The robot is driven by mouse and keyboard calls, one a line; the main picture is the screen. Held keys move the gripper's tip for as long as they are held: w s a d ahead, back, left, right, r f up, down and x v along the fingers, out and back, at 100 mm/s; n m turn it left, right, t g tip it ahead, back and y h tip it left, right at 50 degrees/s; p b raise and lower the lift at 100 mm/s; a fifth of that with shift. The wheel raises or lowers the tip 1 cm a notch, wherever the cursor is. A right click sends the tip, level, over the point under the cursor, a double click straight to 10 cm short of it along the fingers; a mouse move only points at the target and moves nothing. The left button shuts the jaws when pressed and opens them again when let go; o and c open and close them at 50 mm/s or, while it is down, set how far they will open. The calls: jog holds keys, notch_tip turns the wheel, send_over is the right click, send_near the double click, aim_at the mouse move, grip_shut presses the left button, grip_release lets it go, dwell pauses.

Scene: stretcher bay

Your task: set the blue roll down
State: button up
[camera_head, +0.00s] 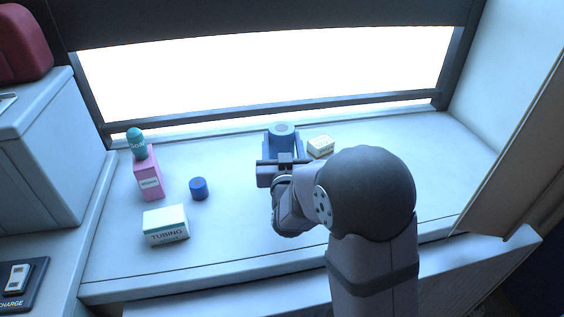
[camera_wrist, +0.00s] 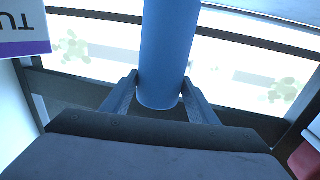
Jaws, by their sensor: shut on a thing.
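The blue roll (camera_head: 281,130) is in my gripper (camera_head: 283,155) at the back middle of the counter in the head view. Its round end faces up and shows a grey centre. In the wrist view the blue roll (camera_wrist: 166,45) is a long cylinder between my two fingers, one on each side of it. My gripper is shut on it. The fingers and wrist hide the roll's lower part in the head view, so I cannot tell whether it touches the counter (camera_head: 235,225).
A small white box (camera_head: 320,146) stands close right of the roll. Left are a dark blue cylinder (camera_head: 198,188), a tubing box (camera_head: 166,225), and a pink box (camera_head: 149,178) with a teal bottle (camera_head: 136,143) at it. The counter between cylinder and gripper is clear.

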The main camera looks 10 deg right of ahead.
jog(key=shift+f, duration=0.6)
jog(key=shift+f, duration=0.1)
jog(key=shift+f, duration=1.95)
jog(key=shift+f, duration=0.2)
jog(key=o, duration=1.2)
jog(key=shift+s+r, duration=0.1)
jog(key=shift+r, duration=0.05)
